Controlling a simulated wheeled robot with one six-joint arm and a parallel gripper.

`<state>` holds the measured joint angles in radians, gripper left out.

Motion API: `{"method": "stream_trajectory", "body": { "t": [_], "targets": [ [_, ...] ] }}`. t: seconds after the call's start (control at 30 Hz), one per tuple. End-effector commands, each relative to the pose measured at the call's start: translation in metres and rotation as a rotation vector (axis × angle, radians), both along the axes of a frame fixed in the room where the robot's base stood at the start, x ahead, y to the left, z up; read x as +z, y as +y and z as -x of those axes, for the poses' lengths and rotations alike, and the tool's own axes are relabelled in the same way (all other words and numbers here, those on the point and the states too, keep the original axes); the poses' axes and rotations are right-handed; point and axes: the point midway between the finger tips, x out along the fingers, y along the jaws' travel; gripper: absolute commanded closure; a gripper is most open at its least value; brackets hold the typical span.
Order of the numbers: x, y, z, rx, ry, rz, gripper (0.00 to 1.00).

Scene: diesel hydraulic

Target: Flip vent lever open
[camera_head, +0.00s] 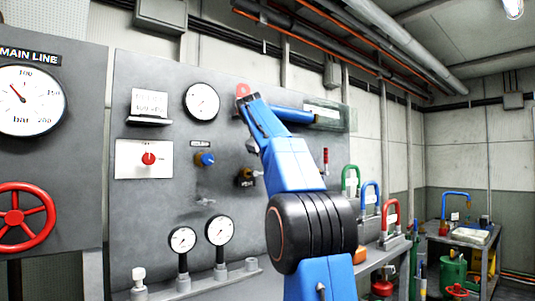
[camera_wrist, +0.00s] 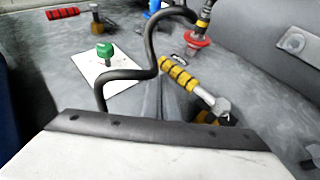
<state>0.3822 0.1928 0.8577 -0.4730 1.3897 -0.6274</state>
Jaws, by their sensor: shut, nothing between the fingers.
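No label for the vent lever is readable, so I cannot tell for sure which handle it is. In the wrist view a yellow-and-black banded handle (camera_wrist: 180,74) slants down to a metal nut, and a red-and-black grip (camera_wrist: 62,12) lies at the upper left. A red-gripped upright lever (camera_head: 326,156) shows at the panel's right side in the head view. My gripper (camera_wrist: 160,88) shows as narrow grey fingers, shut and empty, beside the banded handle; I cannot tell if they touch it. In the head view I cannot make out its fingers.
A black bent pipe (camera_wrist: 150,45) crosses close to my fingers. A green knob (camera_wrist: 104,49) on a white plate and a red disc (camera_wrist: 196,40) are nearby. Gauges (camera_head: 202,102), a red handwheel (camera_head: 25,218) and coloured shackle-like handles (camera_head: 390,215) flank my arm.

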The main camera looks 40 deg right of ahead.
Motion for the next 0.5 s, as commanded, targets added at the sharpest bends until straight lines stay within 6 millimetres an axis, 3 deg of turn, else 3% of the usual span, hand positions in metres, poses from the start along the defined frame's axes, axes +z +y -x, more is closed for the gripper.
{"method": "stream_trajectory", "body": {
  "t": [0.5],
  "targets": [
    [0.060, 0.057, 0.033, 0.003, -0.004, 0.001, 1.00]
  ]
}}
